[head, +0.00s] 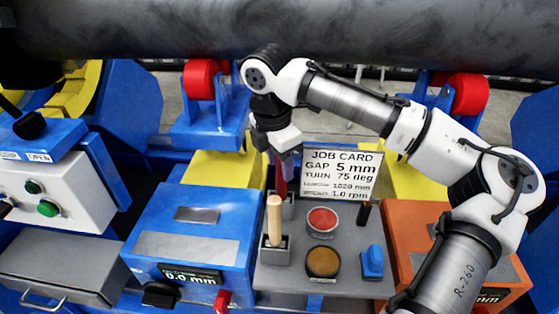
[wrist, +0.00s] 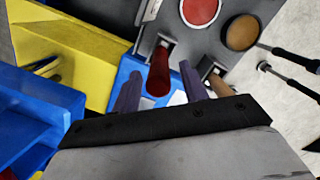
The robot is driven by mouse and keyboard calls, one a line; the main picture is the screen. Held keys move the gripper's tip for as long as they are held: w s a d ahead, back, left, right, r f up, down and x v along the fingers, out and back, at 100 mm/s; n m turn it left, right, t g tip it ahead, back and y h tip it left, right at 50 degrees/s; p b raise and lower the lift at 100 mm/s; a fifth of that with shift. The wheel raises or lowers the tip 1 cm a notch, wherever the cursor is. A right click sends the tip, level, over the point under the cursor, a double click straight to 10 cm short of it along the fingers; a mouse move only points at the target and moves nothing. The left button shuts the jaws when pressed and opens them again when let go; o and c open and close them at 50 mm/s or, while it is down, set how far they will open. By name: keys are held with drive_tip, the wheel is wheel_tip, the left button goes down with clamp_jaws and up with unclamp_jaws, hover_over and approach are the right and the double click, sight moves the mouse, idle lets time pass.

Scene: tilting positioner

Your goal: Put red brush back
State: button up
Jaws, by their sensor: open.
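The red brush (head: 281,182) stands upright at the back left of the grey tool tray (head: 345,272), its lower end in a grey holder (head: 289,207). My gripper (head: 286,158) is above it, pointing down. In the wrist view, the red brush (wrist: 158,76) shows between the two purple fingers of my open gripper (wrist: 160,72), with visible gaps on both sides. Whether the fingers reach down past its top is hard to tell. A wooden-handled tool (head: 274,218) stands in a holder just in front of it.
The tray also carries a red round pot (head: 322,220), a brown round pot (head: 323,261), a blue item (head: 372,262) and a small black-topped item (head: 364,212). A job card (head: 341,172) stands behind. A blue box (head: 190,240) is at left, an orange one (head: 400,235) at right.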

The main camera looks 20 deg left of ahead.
wheel_tip(320, 180, up, 12)
drive_tip(key=s+p, duration=0.1)
drive_tip(key=p, duration=0.1)
drive_tip(key=shift+a, duration=0.4)
drive_tip(key=shift+s, duration=0.15)
